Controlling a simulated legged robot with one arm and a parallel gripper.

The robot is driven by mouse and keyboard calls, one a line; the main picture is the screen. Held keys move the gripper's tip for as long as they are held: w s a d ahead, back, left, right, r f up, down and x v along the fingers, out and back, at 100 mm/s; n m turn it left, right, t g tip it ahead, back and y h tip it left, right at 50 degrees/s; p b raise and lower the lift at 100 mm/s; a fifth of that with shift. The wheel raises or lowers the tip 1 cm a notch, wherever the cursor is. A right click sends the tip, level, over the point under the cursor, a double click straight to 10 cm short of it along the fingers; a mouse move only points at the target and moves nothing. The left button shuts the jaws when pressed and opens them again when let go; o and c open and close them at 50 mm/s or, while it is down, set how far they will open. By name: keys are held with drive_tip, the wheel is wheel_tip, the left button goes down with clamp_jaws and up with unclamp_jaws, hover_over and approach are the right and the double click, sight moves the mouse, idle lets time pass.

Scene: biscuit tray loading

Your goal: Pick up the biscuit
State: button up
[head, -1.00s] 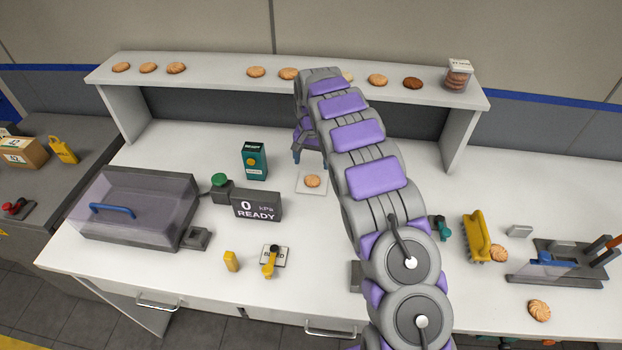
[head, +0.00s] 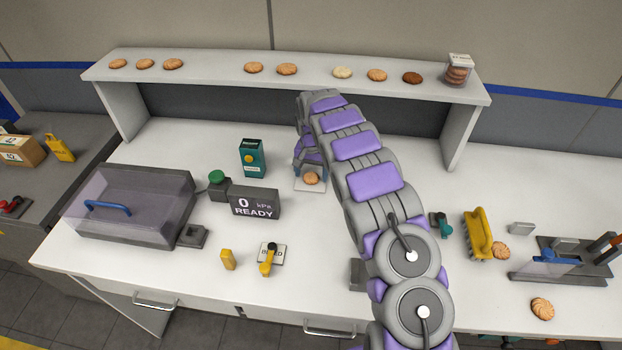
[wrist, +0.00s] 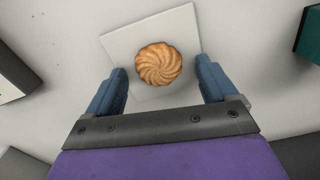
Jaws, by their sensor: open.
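A round golden biscuit (head: 311,178) with a swirled top lies on a small white square tile (head: 318,189) on the white worktop. In the wrist view the biscuit (wrist: 158,64) lies just beyond and between the two blue fingertips, and the tile (wrist: 185,22) shows around it. My gripper (wrist: 161,80) is open, with a finger on each side and neither touching the biscuit. In the head view my gripper (head: 309,170) is low over the tile, partly hidden by my arm.
A grey READY display (head: 255,203) and a teal box (head: 252,158) stand left of the tile. A raised shelf (head: 210,75) with several biscuits runs along the back. A clear-lidded tray box (head: 130,200) is at left; a yellow holder (head: 477,235) is at right.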

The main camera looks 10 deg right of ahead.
drive_tip(key=shift+c, duration=0.5)
drive_tip(key=c, duration=0.7)
drive_tip(key=shift+r, duration=0.15)
